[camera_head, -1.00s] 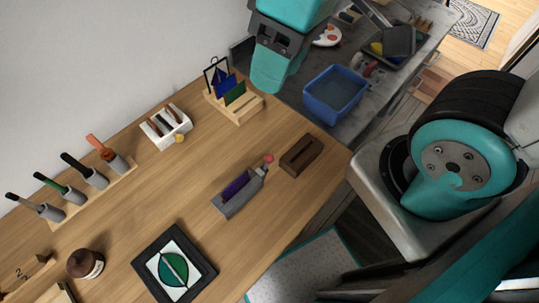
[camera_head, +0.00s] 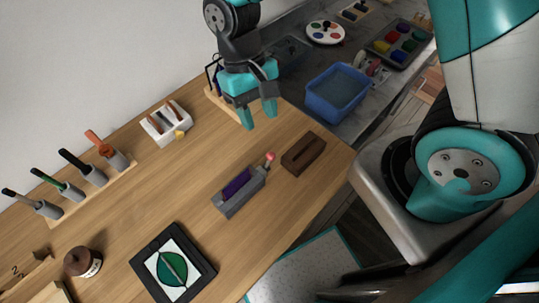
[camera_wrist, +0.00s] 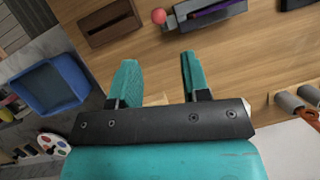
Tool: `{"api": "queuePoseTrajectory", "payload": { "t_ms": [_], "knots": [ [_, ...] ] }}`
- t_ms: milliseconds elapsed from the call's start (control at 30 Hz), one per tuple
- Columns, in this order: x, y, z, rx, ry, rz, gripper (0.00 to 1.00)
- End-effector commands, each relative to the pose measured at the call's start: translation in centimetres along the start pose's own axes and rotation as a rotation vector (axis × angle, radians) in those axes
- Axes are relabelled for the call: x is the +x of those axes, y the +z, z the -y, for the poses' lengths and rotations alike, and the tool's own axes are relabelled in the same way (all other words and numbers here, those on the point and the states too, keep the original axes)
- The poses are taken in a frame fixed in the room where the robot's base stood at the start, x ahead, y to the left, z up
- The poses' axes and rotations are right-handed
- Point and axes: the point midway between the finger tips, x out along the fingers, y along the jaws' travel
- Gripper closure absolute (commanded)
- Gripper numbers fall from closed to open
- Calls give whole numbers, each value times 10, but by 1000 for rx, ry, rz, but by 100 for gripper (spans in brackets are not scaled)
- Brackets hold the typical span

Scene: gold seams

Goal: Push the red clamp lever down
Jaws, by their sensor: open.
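The clamp is a grey open-topped block (camera_head: 240,197) on the wooden table, with a purple piece (camera_head: 236,186) lying in it. Its lever ends in a red knob (camera_head: 270,156) that stands up at the block's right end. In the wrist view the red knob (camera_wrist: 159,16) is near the top, beside the grey clamp (camera_wrist: 212,16). My gripper (camera_head: 261,122) is open and empty, above the table and behind the clamp, apart from the lever. Its two teal fingers (camera_wrist: 158,75) point toward the clamp side in the wrist view.
A brown slotted block (camera_head: 303,153) stands right of the clamp. A dark-framed picture (camera_head: 205,270) lies in front. A white holder (camera_head: 166,122) and a row of tools (camera_head: 70,189) stand left. A blue bin (camera_head: 338,92) is behind right.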

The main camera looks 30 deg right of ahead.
Motion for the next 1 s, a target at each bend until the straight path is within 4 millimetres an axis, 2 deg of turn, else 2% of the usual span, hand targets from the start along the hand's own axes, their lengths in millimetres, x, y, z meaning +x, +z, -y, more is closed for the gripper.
{"api": "queuePoseTrajectory", "payload": {
  "t_ms": [33,300,500,700,967,1000],
  "knots": [
    [12,2,0,-1,3,8,57],
    [73,2,0,-2,3,7,57],
    [105,1,0,-2,1,4,57],
    [117,0,0,-2,0,0,57],
    [118,0,0,-2,0,-1,57],
    [118,0,0,-2,0,-1,64]
  ]
}}
